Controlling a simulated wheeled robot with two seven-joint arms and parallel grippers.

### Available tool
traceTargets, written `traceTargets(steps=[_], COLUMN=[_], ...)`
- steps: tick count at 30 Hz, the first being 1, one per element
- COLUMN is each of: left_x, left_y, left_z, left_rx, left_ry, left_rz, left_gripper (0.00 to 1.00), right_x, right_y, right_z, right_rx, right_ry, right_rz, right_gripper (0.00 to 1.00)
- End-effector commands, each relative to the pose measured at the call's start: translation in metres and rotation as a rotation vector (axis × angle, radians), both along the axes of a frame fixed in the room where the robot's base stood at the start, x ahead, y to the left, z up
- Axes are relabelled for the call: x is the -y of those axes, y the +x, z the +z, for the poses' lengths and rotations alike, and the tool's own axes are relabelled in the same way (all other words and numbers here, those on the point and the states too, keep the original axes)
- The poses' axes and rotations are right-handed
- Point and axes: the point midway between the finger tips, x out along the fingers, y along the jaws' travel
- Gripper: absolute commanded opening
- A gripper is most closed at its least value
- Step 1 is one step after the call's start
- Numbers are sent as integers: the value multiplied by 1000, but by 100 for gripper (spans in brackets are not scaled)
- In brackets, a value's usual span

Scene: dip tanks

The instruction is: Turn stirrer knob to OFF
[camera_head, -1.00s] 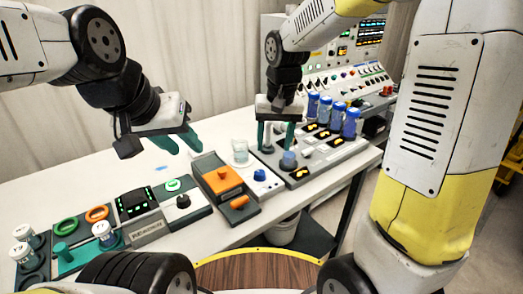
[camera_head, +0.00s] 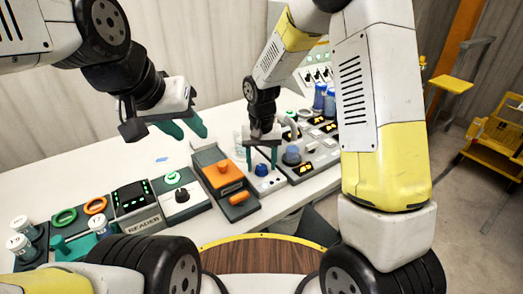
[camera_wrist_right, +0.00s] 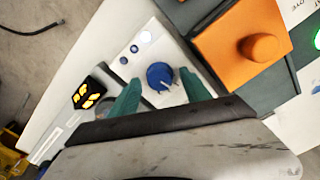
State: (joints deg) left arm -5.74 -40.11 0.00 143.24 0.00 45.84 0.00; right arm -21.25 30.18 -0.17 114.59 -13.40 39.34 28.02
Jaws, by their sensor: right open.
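The stirrer's blue knob (camera_head: 261,170) is on the front of a small white unit (camera_head: 264,184) right of the orange-topped box. In the right wrist view the knob (camera_wrist_right: 160,76) shows a pale pointer mark aimed toward the gripper side; no OFF label is readable. My right gripper (camera_head: 262,157) is open above the knob, with one green finger on each side of it in the right wrist view (camera_wrist_right: 160,95). I cannot tell whether the fingers touch it. My left gripper (camera_head: 184,128) is open and empty above the back of the table.
The orange-topped box (camera_head: 222,172) stands close left of the stirrer. A clear beaker (camera_head: 240,137) is behind the knob, partly hidden. The reader (camera_head: 133,205) and vials are further left.

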Motion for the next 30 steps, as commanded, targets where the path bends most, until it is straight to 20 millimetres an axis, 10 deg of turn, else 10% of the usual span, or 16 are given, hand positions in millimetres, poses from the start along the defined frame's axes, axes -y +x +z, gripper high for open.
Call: traceTargets(steps=[9,18,30], left_x=[0,0,0], left_y=[0,0,0], left_z=[0,0,0], left_rx=[0,0,0], left_ry=[0,0,0], left_rz=[0,0,0], left_gripper=[36,36,36], right_x=[0,0,0], right_y=[0,0,0], right_z=[-4,-4,-3], right_rx=[0,0,1], right_ry=[0,0,-1], right_rz=[0,0,87], right_gripper=[55,0,0])
